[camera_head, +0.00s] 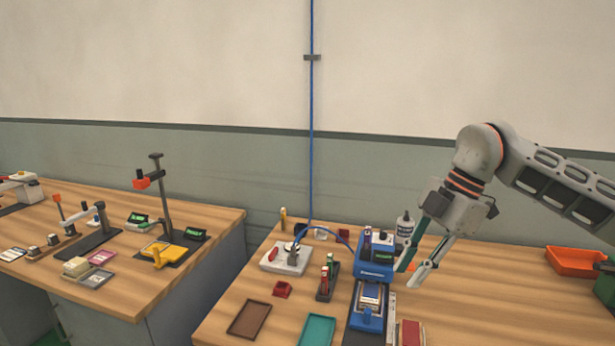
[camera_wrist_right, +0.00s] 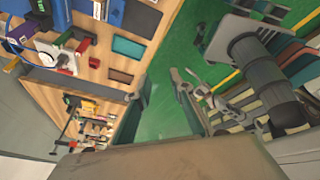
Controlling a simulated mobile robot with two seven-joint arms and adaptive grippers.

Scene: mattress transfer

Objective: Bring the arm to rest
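My right arm (camera_head: 565,185) comes in from the right in the head view, raised over the right-hand workbench. Its gripper (camera_head: 409,275) points down and to the left, with its two fingers apart and nothing seen between them. My left arm and gripper are not in the head view.
The right-hand workbench (camera_head: 480,290) holds a brown tray (camera_head: 249,319), a teal tray (camera_head: 317,331), a red block (camera_head: 410,333) and an orange bin (camera_head: 575,262). A second bench (camera_head: 205,220) with stands stands at left. Bare wood lies between the gripper and the bin.

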